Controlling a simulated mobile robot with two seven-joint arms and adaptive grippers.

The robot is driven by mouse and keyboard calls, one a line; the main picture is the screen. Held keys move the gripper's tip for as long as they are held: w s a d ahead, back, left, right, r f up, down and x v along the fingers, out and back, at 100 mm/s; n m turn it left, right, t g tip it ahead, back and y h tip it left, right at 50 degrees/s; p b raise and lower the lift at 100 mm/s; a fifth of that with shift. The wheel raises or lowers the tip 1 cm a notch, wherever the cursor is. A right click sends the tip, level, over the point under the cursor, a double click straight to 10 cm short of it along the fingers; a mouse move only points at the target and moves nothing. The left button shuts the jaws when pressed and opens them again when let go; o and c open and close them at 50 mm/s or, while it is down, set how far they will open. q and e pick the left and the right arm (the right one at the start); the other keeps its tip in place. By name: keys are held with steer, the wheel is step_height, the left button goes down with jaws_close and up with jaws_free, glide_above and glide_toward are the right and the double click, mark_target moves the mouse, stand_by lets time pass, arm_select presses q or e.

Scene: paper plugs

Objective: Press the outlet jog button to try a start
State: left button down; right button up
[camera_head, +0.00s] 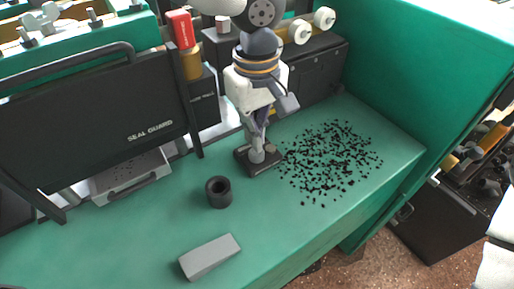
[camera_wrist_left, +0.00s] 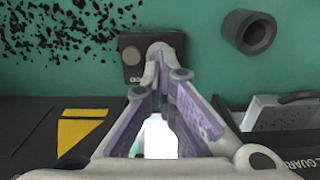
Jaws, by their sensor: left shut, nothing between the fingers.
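The outlet jog control is a small black box (camera_head: 242,157) lying on the green table in the head view. It also shows in the wrist view (camera_wrist_left: 132,72), with one round grey button (camera_wrist_left: 131,55) and a partly covered pale label. My left gripper (camera_head: 257,157) points down over the box, shut and empty. In the wrist view its closed fingertips (camera_wrist_left: 160,50) are at the box's other button position and cover it. They look in contact or nearly so; I cannot tell whether a button is pressed. My right gripper is not in view.
Black crumbs (camera_head: 330,160) are scattered right of the box. A dark hollow ring (camera_head: 218,191) and a grey block (camera_head: 210,257) stand on the table (camera_head: 130,235). The black seal guard (camera_head: 90,125), a pale tray (camera_head: 130,178) and a red-topped post (camera_head: 180,30) are left and behind.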

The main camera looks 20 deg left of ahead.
arm_select(q)
steer(key=shift+r, duration=0.1)
steer(key=shift+f, duration=1.45)
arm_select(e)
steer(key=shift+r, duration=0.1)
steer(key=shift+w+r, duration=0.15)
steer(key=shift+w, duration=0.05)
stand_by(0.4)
arm_select(q)
steer(key=shift+r+p, duration=0.55)
steer(key=shift+r, duration=0.75)
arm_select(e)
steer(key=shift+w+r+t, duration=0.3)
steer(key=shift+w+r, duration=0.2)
